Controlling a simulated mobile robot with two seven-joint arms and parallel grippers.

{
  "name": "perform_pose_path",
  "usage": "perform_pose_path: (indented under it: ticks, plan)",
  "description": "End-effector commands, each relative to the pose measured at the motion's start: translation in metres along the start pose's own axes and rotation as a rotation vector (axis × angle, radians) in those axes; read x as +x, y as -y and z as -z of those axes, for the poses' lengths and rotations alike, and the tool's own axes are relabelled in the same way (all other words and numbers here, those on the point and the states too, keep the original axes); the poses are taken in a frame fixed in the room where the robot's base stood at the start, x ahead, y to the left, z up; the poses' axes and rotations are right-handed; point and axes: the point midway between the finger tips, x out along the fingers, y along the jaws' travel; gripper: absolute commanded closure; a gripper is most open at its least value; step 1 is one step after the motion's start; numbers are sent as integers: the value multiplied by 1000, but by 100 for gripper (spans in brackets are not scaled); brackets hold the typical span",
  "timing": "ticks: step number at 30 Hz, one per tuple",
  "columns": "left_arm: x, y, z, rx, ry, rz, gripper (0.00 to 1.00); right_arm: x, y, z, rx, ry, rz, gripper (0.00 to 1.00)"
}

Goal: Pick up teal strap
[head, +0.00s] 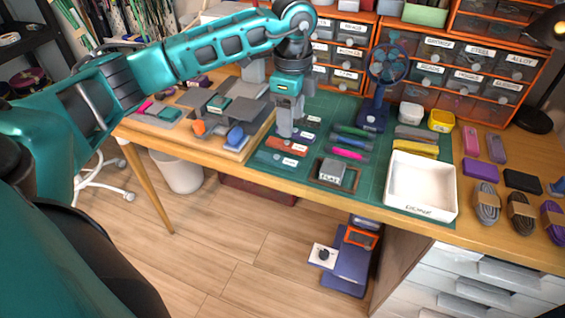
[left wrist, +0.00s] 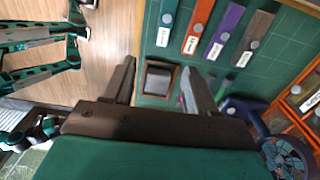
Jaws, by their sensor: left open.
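The teal strap (head: 266,157) lies flat on the green cutting mat (head: 308,190), nearest the front edge in a row of labelled straps. It blends with the mat in the head view. It also shows at the top of the left wrist view (left wrist: 168,13), partly cut off by the frame edge. My left gripper (head: 286,133) points down over the row of straps, beyond the teal strap. In the left wrist view its two fingers (left wrist: 158,72) are apart with nothing held between them. My right gripper does not show.
Red (head: 286,146) and purple (left wrist: 226,30) straps lie beside the teal one. A framed grey block (head: 331,172) sits to the right. A white tray (head: 421,207), blue fan (head: 387,66) and drawer cabinets stand further right and behind. A raised board with parts (head: 232,152) lies left.

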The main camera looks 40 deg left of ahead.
Motion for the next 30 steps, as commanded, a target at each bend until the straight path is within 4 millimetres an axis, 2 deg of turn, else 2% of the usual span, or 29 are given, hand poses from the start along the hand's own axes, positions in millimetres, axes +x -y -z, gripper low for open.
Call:
perform_pose_path:
  ticks: [9,17,25,30]
  plan:
    - [58,-1,0,1,1,-5,43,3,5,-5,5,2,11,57]
    - [79,1,0,1,-1,-2,43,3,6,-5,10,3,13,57]
    - [118,5,-2,2,-1,-4,43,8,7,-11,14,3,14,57]
    - [127,5,-2,3,-1,-2,43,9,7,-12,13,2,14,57]
